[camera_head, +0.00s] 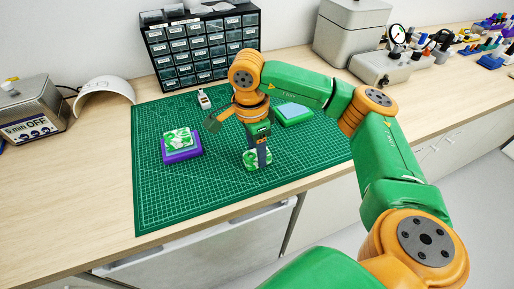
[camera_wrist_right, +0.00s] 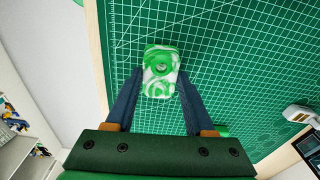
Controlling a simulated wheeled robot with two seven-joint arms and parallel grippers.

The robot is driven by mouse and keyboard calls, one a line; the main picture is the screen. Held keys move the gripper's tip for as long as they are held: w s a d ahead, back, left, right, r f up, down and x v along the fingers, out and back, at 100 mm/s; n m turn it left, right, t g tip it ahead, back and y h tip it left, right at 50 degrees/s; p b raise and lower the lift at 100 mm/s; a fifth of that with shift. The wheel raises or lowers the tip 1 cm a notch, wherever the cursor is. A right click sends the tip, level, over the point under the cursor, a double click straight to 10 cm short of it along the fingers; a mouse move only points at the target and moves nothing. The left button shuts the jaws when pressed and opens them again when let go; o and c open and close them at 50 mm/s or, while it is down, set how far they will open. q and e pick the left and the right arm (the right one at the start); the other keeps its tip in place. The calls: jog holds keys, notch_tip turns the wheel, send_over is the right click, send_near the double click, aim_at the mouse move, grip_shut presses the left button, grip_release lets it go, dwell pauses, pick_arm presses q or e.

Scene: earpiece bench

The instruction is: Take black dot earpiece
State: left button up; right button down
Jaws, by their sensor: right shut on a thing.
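A green and white marbled earpiece (camera_head: 252,162) is at the front middle of the cutting mat. My right gripper (camera_head: 262,158) points down and is shut on it. In the right wrist view the earpiece (camera_wrist_right: 160,62) sits between the two fingertips, and a round hole shows in its face. I cannot make out a black dot on it. I cannot tell whether it touches the mat. Another green and white marbled piece (camera_head: 178,137) lies on a purple block (camera_head: 181,155) at the left of the mat. My left gripper is not in view.
A green block with a pale blue top (camera_head: 293,111) lies right of my gripper, partly behind my arm. A small white device (camera_head: 204,99) lies at the mat's back. A drawer cabinet (camera_head: 203,50) stands behind. The green mat (camera_head: 160,205) is clear at front left.

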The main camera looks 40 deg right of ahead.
jog(key=shift+r+p, duration=3.1)
jog(key=shift+r, duration=0.9)
jog(key=shift+f, duration=0.1)
